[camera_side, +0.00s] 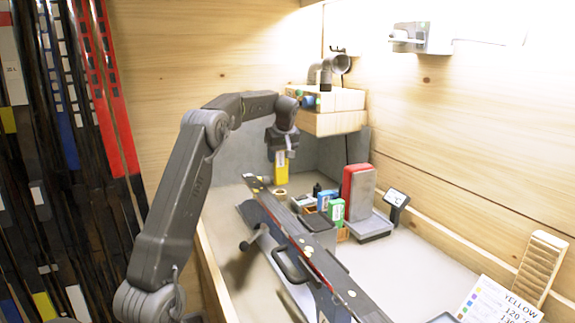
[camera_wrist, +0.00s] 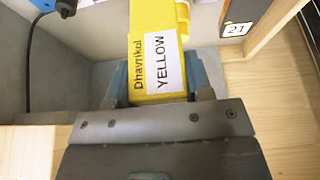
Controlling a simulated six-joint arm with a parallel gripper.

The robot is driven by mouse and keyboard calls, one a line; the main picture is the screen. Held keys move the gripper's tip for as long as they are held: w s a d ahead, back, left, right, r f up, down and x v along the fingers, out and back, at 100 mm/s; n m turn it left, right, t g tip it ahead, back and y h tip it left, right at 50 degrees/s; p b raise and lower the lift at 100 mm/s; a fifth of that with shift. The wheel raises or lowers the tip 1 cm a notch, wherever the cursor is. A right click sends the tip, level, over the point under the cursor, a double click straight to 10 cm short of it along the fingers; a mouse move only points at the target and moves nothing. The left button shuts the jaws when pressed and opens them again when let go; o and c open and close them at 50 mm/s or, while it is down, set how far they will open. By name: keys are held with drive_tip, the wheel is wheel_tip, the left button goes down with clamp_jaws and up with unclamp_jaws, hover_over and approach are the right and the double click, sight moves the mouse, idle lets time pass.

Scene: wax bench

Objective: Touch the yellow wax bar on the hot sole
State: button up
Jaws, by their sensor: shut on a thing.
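My gripper (camera_side: 281,153) is shut on the yellow wax bar (camera_side: 281,171) and holds it upright above the far end of the bench. In the wrist view the yellow wax bar (camera_wrist: 156,45) fills the space between the fingers, and its white label reads "YELLOW". The waxing iron (camera_side: 359,190), with a red body and a grey plate that seems to be its sole, stands on a dark base to the right of the gripper. The bar is well apart from the iron. The iron does not show clearly in the wrist view.
A ski (camera_side: 300,250) lies along the bench in a clamp. Small blue (camera_side: 325,199) and green (camera_side: 337,210) blocks stand between it and the iron. A temperature display (camera_side: 397,199) is right of the iron. A wooden box (camera_side: 335,110) with a pipe is on the back wall.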

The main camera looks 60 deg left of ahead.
drive_tip(key=shift+t, duration=0.5)
wheel_tip(320, 180, up, 11)
drive_tip(key=shift+r, duration=0.2)
drive_tip(key=w+d+t, duration=0.1)
drive_tip(key=w+d, duration=0.3)
drive_tip(key=d, duration=0.4)
drive_tip(key=w+d+n+t, duration=0.1)
drive_tip(key=w+d+t, duration=0.1)
drive_tip(key=w+d, duration=0.45)
drive_tip(key=w+d+t, duration=0.1)
drive_tip(key=w+d, duration=0.2)
drive_tip(key=d, duration=0.7)
drive_tip(key=a+f, duration=0.5)
drive_tip(key=f, duration=0.2)
drive_tip(key=shift+s+a+f+t, duration=0.15)
drive_tip(key=shift+f+t, duration=0.25)
drive_tip(key=shift+a, duration=1)
idle(0.4)
drive_tip(key=d+r, duration=0.4)
drive_tip(key=r, duration=0.5)
idle(0.7)
